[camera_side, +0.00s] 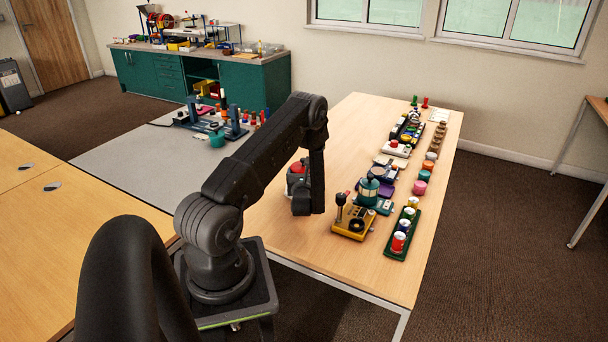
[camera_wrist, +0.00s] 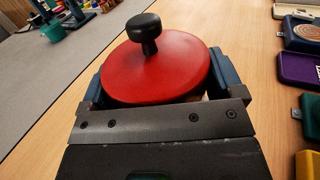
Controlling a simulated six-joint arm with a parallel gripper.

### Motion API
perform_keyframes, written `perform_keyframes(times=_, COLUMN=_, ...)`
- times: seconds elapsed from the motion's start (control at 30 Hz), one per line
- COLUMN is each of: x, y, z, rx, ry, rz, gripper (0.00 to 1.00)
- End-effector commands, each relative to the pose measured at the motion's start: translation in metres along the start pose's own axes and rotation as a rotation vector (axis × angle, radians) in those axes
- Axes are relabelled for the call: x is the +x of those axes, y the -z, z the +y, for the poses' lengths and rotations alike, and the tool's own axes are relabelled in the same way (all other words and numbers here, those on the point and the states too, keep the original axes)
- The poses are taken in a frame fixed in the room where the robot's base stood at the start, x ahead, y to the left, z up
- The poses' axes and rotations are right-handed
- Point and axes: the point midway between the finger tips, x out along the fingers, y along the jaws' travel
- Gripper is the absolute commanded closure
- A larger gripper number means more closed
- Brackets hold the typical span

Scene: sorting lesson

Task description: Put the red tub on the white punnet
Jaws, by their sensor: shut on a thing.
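The red tub (camera_wrist: 165,72) has a round red top with a black knob. It sits between the blue fingers of my gripper (camera_wrist: 158,84) in the wrist view, and the gripper is shut on it. In the side view the red tub (camera_side: 296,169) shows partly behind my gripper (camera_side: 301,190), over the left part of the wooden table. I cannot tell whether its bottom touches the table. A low white holder (camera_side: 397,149) stands in the row to the right; I cannot tell whether it is the white punnet.
A yellow box with a knob (camera_side: 353,222), a teal canister (camera_side: 368,188) and a green tray of cans (camera_side: 400,240) stand to the right of my gripper. Pink and orange tubs line the table's right side. The wood around my gripper is clear.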

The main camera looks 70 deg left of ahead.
Motion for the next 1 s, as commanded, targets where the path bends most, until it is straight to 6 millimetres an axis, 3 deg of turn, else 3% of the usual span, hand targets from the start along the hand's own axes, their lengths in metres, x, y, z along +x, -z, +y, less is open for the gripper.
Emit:
perform_keyframes(times=0.2, x=0.0, y=0.002, z=0.0, rx=0.0, ry=0.0, rz=-0.003, gripper=0.52)
perform_keyframes(times=0.23, x=0.0, y=0.003, z=0.0, rx=0.001, ry=0.0, rz=0.001, gripper=0.1)
perform_keyframes(times=0.33, x=0.0, y=0.003, z=0.0, rx=0.001, ry=0.0, rz=0.001, gripper=0.01)
perform_keyframes(times=0.67, x=-0.003, y=-0.001, z=0.0, rx=0.001, ry=0.0, rz=0.001, gripper=0.0)
perform_keyframes(times=1.0, x=-0.066, y=0.0, z=-0.001, rx=0.005, ry=0.004, rz=0.003, gripper=0.0)
